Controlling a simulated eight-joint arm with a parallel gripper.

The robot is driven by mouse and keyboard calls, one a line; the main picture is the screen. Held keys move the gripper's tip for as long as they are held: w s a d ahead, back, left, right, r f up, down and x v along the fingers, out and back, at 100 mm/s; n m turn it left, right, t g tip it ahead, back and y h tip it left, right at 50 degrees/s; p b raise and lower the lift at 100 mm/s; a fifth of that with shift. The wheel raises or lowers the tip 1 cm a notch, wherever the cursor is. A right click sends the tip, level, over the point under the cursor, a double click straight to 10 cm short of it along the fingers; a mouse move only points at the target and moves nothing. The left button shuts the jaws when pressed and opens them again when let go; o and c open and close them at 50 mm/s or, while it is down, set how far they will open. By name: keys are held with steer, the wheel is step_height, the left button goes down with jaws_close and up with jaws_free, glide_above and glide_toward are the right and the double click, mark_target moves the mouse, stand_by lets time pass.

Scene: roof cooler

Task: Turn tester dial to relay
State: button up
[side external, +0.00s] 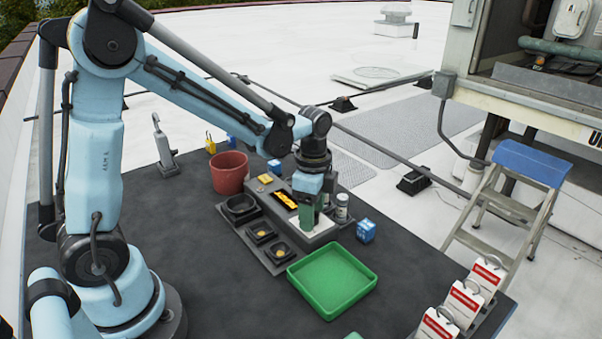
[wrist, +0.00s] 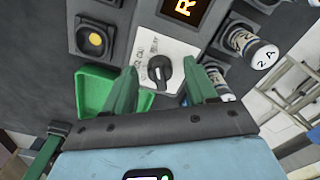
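The tester (side external: 290,232) is a grey console on the dark table, with a lit orange display that also shows in the wrist view (wrist: 187,8). Its black dial (wrist: 160,70) sits on a white plate (wrist: 165,48) with printed labels too small to read surely. The dial's pointer setting is not clear. My gripper (wrist: 162,80) is open, its two green fingers apart on either side of the dial, with gaps between them and the knob. In the side view my gripper (side external: 308,212) is over the white plate and hides the dial.
A green tray (side external: 332,280) lies in front of the tester. Black sockets with yellow buttons (side external: 262,233) are to its left. Labelled cylinders (side external: 342,208) and a blue box (side external: 366,230) stand to its right. A red bucket (side external: 230,172) is behind, and tagged cards (side external: 465,300) stand at lower right.

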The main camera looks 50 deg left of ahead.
steer(key=shift+r, duration=0.1)
step_height(320, 180, up, 12)
stand_by(0.6)
steer(key=s+d+f+n+t, duration=0.1)
steer(key=s+f+n+t, duration=0.2)
steer(key=s+n+t, duration=0.4)
steer(key=s+n, duration=0.1)
steer(key=n, duration=0.3)
steer(key=shift+s+f+n, duration=0.15)
steer(key=shift+s+n, duration=0.05)
steer(key=shift+n, duration=0.2)
